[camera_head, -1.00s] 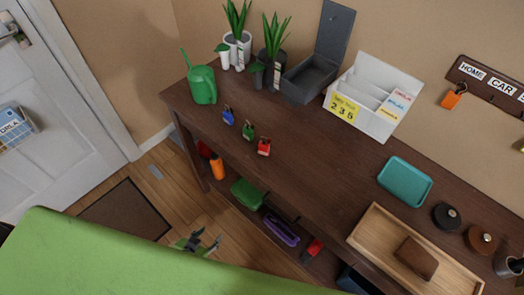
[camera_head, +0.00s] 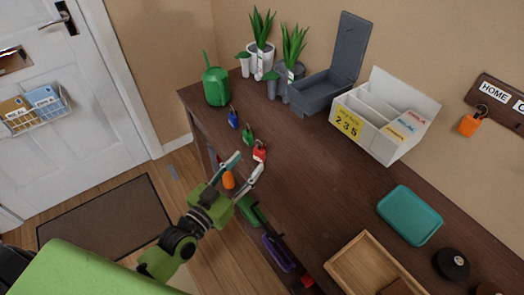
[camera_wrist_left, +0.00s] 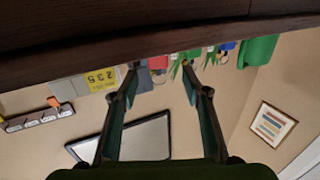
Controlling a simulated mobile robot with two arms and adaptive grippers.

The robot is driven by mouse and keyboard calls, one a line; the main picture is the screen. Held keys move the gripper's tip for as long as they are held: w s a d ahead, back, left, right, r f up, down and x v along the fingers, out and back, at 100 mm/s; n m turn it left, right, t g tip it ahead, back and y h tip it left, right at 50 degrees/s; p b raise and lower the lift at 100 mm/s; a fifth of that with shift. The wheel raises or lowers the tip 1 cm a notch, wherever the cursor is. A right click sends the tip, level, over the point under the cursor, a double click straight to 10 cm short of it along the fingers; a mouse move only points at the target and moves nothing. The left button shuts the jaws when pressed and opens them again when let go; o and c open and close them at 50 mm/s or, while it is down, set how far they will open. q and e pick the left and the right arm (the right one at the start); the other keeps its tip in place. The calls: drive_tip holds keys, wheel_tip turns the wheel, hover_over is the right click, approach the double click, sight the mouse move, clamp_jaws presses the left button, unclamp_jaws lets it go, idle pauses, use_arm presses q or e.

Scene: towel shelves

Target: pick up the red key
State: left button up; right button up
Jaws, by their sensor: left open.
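A small red object with a dark loop on top, which I take for the red key (camera_head: 259,152), is near the front edge of the dark wooden table (camera_head: 310,175). In the left wrist view the red key (camera_wrist_left: 158,62) shows between the fingertips, partly cut off by the table edge. My left gripper (camera_head: 246,166) is open and empty, with its fingertips just in front of the red key at the table's front edge. I cannot tell whether a finger touches it. My right gripper is not in view.
A similar green object (camera_head: 248,136) and a blue one (camera_head: 233,119) stand close by along the edge. A green watering can (camera_head: 216,86), plants, a grey open box (camera_head: 325,90) and a white organizer (camera_head: 382,115) are behind. A lower shelf holds several items.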

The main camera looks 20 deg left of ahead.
sight(258, 153)
use_arm(q)
drive_tip(key=shift+x, duration=0.95)
drive_tip(key=shift+d+p+x, duration=0.15)
drive_tip(key=shift+p+x, duration=0.1)
drive_tip(key=shift+x, duration=1.05)
drive_tip(key=shift+d+p+x, duration=0.15)
drive_tip(key=shift+p+x, duration=0.05)
drive_tip(key=shift+x, duration=1.15)
drive_tip(key=shift+s+r, duration=0.15)
drive_tip(key=c, duration=1.1)
